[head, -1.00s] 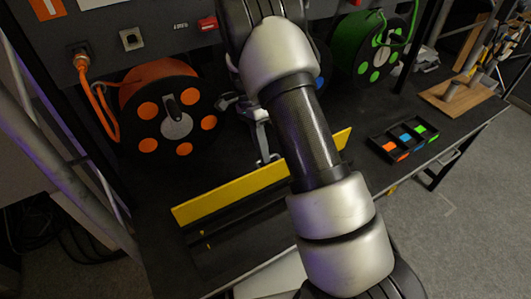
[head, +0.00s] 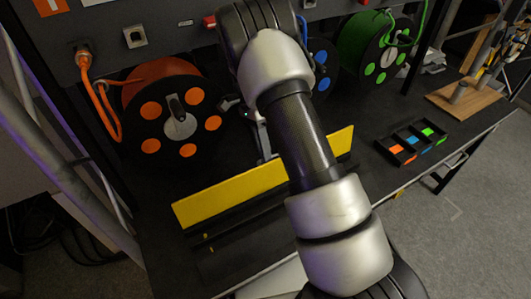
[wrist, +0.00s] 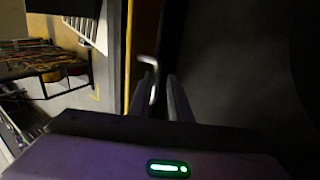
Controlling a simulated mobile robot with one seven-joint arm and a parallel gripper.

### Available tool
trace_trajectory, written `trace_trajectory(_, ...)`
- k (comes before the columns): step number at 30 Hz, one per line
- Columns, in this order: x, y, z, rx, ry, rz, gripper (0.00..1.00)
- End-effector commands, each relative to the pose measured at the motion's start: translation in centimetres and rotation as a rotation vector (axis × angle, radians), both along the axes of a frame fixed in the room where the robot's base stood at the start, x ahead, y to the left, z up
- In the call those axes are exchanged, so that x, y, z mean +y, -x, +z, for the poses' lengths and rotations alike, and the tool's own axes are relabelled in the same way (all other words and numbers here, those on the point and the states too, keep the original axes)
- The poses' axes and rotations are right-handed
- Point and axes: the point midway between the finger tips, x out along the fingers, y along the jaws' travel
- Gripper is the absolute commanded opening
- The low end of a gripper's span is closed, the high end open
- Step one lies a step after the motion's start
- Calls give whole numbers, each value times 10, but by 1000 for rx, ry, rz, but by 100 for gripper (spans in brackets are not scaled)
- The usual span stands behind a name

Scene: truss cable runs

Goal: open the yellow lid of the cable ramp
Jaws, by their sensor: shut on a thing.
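The yellow lid (head: 225,194) of the cable ramp stands raised, its long face towards the head camera. The black ramp base (head: 225,240) lies in front of it on the dark bench. My gripper (head: 267,155) is at the lid's far side, mostly hidden by my arm and the lid. In the wrist view my gripper (wrist: 161,92) has its two fingers close together at a bent metal handle (wrist: 152,68) and is shut on it. The lid shows there edge-on as a thin yellow strip (wrist: 129,55). My arm hides part of the lid's right half in the head view.
An orange cable reel (head: 172,115) stands at the back left, a blue one (head: 322,65) behind my arm, and a green one (head: 375,50) at the back right. A black tray (head: 410,143) with coloured compartments sits right of the lid. A wooden board (head: 465,98) lies further right.

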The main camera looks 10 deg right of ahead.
Motion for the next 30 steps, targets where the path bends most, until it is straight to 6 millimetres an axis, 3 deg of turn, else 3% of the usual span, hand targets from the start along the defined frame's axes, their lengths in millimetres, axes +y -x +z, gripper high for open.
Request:
trace_trajectory(1, 10, -11, -10, -40, -16, 8, 0)
trace_trajectory(6, 10, -11, -10, -40, -17, 9, 0)
trace_trajectory(7, 10, -11, -10, -40, -17, 9, 22)
trace_trajectory(9, 10, -10, -10, -40, -17, 9, 28)
trace_trajectory(30, 8, -12, -5, -47, -15, 7, 28)
